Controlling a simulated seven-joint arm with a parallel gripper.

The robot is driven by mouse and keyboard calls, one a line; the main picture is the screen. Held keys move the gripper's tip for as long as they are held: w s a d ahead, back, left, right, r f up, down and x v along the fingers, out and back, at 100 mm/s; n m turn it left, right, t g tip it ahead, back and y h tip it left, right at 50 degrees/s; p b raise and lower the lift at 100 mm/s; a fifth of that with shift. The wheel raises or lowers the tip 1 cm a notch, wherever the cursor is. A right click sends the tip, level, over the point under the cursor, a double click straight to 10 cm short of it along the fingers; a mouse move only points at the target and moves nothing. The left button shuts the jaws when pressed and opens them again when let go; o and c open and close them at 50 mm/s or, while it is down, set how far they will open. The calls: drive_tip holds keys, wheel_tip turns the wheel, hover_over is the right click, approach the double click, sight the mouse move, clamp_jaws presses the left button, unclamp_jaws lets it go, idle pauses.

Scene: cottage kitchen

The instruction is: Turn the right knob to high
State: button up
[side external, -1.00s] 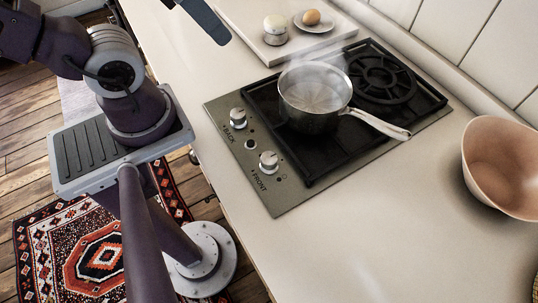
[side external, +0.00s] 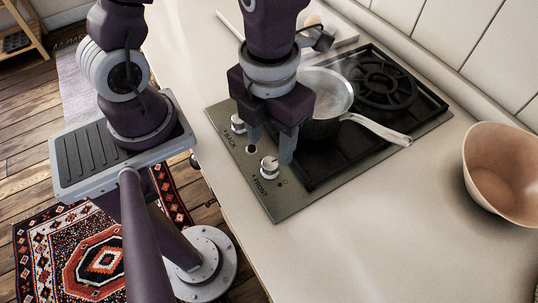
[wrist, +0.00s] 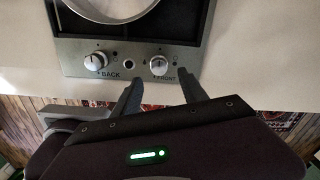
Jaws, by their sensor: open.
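The FRONT knob (side external: 269,167), a round silver knob, is the right one of two in the wrist view (wrist: 159,65). The BACK knob (side external: 238,123) is the left one there (wrist: 96,61). Both sit on the hob's steel panel; their settings are too small to read surely. My gripper (side external: 272,150) is open and points down over the panel near the FRONT knob. In the wrist view its fingertips (wrist: 161,80) stand either side of the line to the FRONT knob, slightly short of it. Nothing is between the fingers; I cannot tell that they touch the knob.
A steaming steel pot (side external: 325,112) stands on the near burner, close behind my gripper, its handle (side external: 378,130) pointing right. The back burner (side external: 385,82) is empty. A pinkish bowl (side external: 502,172) stands at right. The counter (side external: 370,220) in front of it is clear.

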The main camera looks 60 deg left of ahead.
sight(269, 164)
wheel_tip(269, 164, down, 6)
drive_tip(key=shift+r, duration=0.2)
clamp_jaws()
